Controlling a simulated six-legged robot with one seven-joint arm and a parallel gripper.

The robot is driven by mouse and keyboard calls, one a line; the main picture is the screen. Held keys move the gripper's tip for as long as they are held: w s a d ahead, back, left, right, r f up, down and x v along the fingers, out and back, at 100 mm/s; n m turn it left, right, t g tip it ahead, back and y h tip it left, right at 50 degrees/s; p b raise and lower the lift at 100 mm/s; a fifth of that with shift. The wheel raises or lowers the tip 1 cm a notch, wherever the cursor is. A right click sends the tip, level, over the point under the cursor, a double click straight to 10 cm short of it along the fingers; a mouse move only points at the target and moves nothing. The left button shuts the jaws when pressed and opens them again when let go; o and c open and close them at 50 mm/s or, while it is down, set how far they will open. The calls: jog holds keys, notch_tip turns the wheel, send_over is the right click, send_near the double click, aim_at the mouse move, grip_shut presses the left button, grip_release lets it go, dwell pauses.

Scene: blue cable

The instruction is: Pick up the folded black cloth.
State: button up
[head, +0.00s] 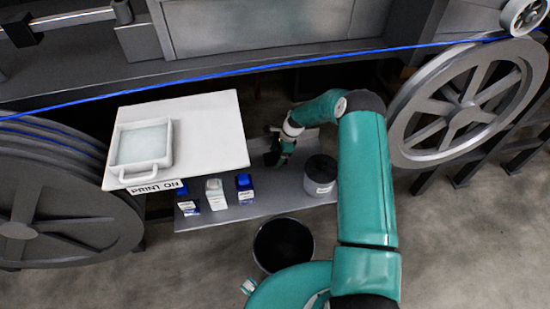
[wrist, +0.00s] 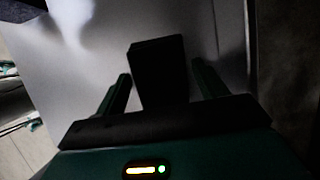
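The folded black cloth (wrist: 157,66) shows in the wrist view as a dark, upright-looking block on a grey surface. My gripper (wrist: 161,68) is open, with one finger on each side of the cloth. A gap shows between the cloth and the right finger; the left finger is close to the cloth's lower left edge, and I cannot tell whether they touch. In the head view my gripper (head: 283,158) is low over the grey shelf (head: 257,206), with the dark cloth (head: 270,157) beside it, partly hidden.
Small bottles (head: 216,193) stand to the left, near a white table (head: 210,135) with a white tray (head: 143,145). A black bin (head: 283,245) is in front. A blue cable (head: 250,69) crosses behind.

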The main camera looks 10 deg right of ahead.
aim_at(276, 155)
jog(key=c, duration=0.7)
notch_tip(276, 155, up, 10)
jog(key=shift+r, duration=0.1)
